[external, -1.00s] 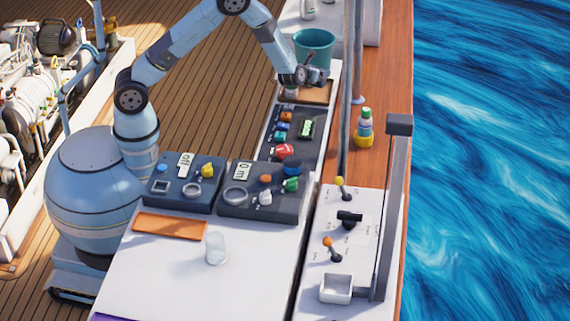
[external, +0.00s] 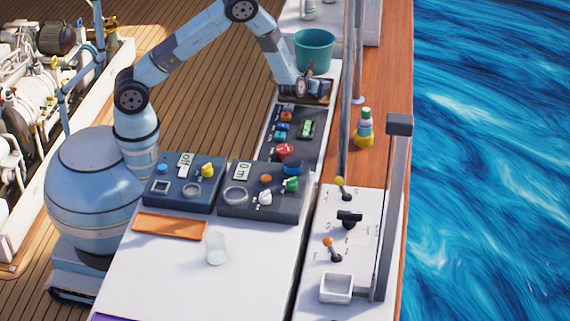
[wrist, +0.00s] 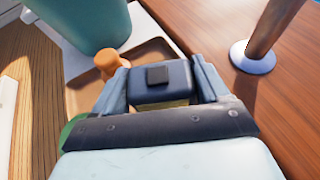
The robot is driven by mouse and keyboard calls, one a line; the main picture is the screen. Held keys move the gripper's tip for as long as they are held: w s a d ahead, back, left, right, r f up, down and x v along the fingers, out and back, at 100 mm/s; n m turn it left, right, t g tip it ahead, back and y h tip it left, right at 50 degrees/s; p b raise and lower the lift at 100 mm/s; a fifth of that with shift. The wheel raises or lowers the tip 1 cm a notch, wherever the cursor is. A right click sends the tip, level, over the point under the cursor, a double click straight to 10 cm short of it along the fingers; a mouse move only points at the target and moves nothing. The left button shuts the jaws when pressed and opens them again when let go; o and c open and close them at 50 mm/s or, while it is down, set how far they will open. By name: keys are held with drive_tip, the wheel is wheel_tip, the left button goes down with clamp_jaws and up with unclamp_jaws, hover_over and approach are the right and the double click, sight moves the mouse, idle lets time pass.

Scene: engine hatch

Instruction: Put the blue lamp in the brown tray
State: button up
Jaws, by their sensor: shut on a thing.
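The blue lamp (wrist: 165,85), a dark blue block with a black top piece and a yellowish lower part, sits between the two fingers of my gripper (wrist: 160,88) in the wrist view. My gripper is shut on it. The brown tray (wrist: 150,50) lies under and beyond the fingers in that view. In the external view my gripper (external: 302,90) is at the brown tray (external: 322,98), at the far end of the counter. The lamp is too small to make out there. Whether the lamp touches the tray floor is hidden.
An orange-brown object (wrist: 106,63) stands at the tray beside the left finger. A teal bucket (external: 314,50) stands just behind the tray. A metal post (external: 346,90) rises to its right. Small coloured items (external: 283,127) lie on the dark panel in front.

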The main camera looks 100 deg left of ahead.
drive_tip(key=shift+f, duration=0.5)
drive_tip(key=o, duration=1.3)
drive_tip(key=v, duration=1.3)
drive_tip(key=shift+s+d, duration=0.15)
drive_tip(key=shift+d, duration=0.2)
